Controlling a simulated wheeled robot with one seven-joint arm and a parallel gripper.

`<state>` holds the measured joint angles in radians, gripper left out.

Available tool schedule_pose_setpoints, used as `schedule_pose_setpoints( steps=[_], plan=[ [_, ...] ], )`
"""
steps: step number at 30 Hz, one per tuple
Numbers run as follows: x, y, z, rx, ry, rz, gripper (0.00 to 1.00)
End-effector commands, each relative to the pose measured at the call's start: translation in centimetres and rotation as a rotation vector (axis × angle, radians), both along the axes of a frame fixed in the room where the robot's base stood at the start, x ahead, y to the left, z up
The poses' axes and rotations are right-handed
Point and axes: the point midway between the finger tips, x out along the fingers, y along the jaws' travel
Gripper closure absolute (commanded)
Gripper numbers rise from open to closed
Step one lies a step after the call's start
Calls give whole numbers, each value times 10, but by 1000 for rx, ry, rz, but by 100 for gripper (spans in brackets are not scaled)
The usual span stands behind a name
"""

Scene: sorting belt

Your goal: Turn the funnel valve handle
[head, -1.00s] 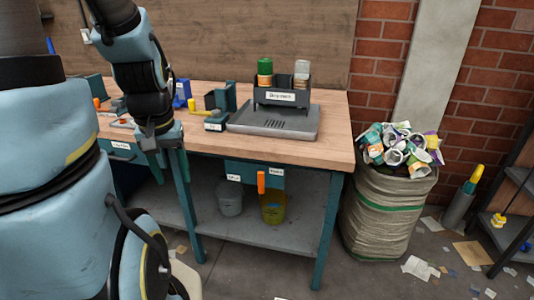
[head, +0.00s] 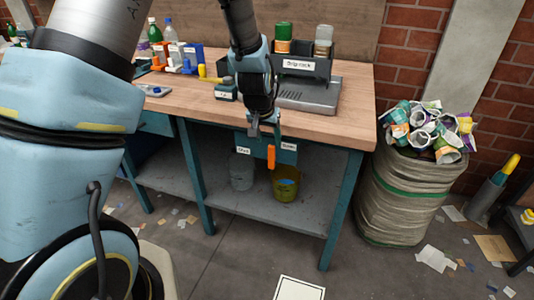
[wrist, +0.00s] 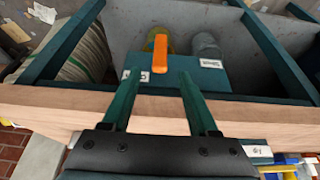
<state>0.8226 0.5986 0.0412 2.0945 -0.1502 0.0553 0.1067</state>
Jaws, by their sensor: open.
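The orange valve handle (head: 271,157) hangs straight down from a teal panel (head: 284,150) under the table's front edge. The panel has a white label on each side of the handle. In the wrist view the handle (wrist: 160,53) is upright in the picture, just beyond and between my fingertips. My gripper (head: 265,130) is at the table's front edge, in front of the panel's upper part. In the wrist view my gripper (wrist: 160,76) is open and empty, with its fingers apart and not touching the handle. The funnel itself cannot be made out.
A grey bucket (head: 241,171) and a yellow bucket (head: 287,187) stand on the lower shelf (head: 250,215). The wooden tabletop (head: 345,115) holds a drip rack (head: 302,67) with jars. A full sack (head: 400,205) stands at the right. Paper scraps litter the floor.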

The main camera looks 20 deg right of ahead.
Motion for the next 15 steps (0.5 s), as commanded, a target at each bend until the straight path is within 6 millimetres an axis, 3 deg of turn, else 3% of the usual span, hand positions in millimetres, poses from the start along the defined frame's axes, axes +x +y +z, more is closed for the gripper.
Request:
schedule_pose_setpoints(
  steps=[9,15],
  plan=[
    [15,-14,-53,3,4,2,40],
    [22,-20,-76,2,3,1,40]
  ],
)
